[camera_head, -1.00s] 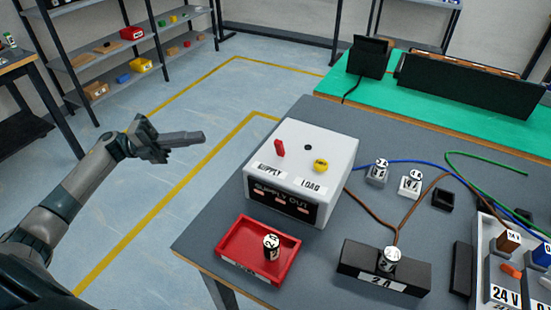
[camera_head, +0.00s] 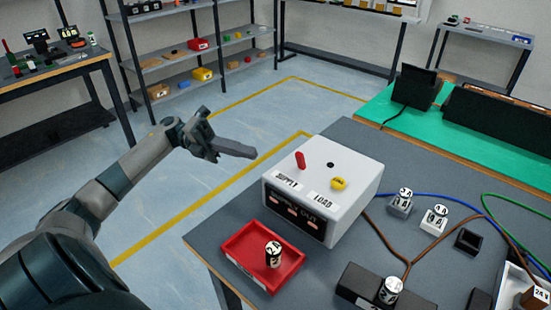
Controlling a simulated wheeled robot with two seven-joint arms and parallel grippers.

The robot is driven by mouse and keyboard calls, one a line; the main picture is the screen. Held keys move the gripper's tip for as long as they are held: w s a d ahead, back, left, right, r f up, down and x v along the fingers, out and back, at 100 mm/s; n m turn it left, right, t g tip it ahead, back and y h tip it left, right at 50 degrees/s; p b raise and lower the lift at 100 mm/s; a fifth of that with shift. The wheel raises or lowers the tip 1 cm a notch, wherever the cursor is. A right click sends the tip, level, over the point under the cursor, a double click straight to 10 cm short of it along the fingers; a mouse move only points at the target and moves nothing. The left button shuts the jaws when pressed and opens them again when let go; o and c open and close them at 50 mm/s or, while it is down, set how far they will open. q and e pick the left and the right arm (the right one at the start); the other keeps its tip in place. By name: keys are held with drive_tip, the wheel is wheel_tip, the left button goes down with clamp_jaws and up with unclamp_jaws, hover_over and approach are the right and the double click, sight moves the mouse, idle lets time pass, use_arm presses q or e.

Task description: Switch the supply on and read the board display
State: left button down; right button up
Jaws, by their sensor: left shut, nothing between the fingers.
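The white supply box (camera_head: 345,178) stands on the grey table, with a dark front panel and small lit orange terminals. On its top are a red lever (camera_head: 300,160) above the SUPPLY label (camera_head: 289,181) and a yellow knob (camera_head: 338,183) above the LOAD label. The lever stands up from the top. My left gripper (camera_head: 250,153) is shut and empty, in the air left of the box, apart from the lever. My right gripper is not in view. The board (camera_head: 511,292) shows only as a corner at the lower right; I see no readable display on it.
A red tray (camera_head: 235,262) holds a labelled cylinder (camera_head: 273,254). A black fuse block (camera_head: 352,289) and small white blocks (camera_head: 434,219) sit right of it, joined by brown and blue wires. A green bench (camera_head: 385,107) is behind. Open floor lies left of the table.

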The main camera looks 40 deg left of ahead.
sight(282, 171)
use_arm(q)
drive_tip(key=d, duration=0.2)
drive_tip(key=w+d+p, duration=0.1)
drive_tip(key=d, duration=0.2)
drive_tip(key=d+p, duration=0.1)
drive_tip(key=d, duration=0.2)
drive_tip(key=shift+w+d+r, duration=0.15)
drive_tip(key=shift+d+r, duration=0.1)
drive_tip(key=shift+r, duration=0.15)
drive_tip(key=shift+w+d+p, duration=0.1)
drive_tip(key=shift+d+p, duration=0.2)
drive_tip(key=shift+d, duration=0.4)
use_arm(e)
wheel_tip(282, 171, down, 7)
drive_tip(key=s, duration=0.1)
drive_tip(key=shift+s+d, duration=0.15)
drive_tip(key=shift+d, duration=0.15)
